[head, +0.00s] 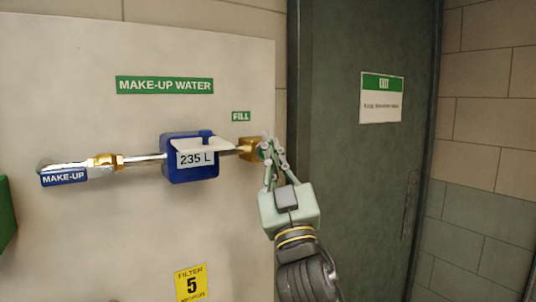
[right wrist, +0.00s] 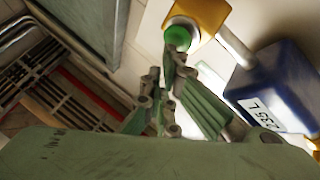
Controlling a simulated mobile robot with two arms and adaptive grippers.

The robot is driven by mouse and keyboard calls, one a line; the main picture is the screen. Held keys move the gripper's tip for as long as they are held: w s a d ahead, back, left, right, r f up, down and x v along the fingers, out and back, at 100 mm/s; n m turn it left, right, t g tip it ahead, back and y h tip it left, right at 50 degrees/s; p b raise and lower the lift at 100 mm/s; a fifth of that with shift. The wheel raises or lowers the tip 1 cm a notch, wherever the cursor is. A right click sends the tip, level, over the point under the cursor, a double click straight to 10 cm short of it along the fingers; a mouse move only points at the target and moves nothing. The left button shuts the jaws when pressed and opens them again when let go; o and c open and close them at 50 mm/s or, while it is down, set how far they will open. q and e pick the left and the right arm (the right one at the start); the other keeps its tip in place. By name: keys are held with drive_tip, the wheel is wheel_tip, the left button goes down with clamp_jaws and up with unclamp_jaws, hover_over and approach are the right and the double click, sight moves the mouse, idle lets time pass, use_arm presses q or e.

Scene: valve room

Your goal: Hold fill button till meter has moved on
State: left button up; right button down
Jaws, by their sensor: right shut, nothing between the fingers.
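The green fill button (right wrist: 177,38) sits on the end of a brass block (head: 249,149) under the green FILL label (head: 241,116). My right gripper (head: 268,140) is shut and empty, with its fingertips at the button. In the right wrist view the fingertips (right wrist: 170,62) overlap the button's lower edge; I cannot tell whether it is pressed in. The blue meter (head: 190,172) left of the block reads 235 L, and it also shows in the right wrist view (right wrist: 276,84). My left gripper is not in view.
A pipe runs left from the meter to a brass fitting (head: 104,161) and a blue MAKE-UP tag (head: 64,177). A dark green door (head: 360,190) with an EXIT notice (head: 381,98) stands right of the panel. A yellow filter label (head: 191,283) is below.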

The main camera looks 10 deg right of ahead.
drive_tip(key=shift+w+a, duration=0.2)
drive_tip(key=shift+w, duration=0.3)
idle(1.4)
drive_tip(key=shift+s+d, duration=0.1)
drive_tip(key=shift+s, duration=0.05)
drive_tip(key=shift+s+d, duration=0.25)
drive_tip(key=shift+s, duration=0.5)
drive_tip(key=s, duration=0.1)
drive_tip(key=s+d+p, duration=0.1)
drive_tip(key=s, duration=0.2)
drive_tip(key=shift+s+d, duration=0.35)
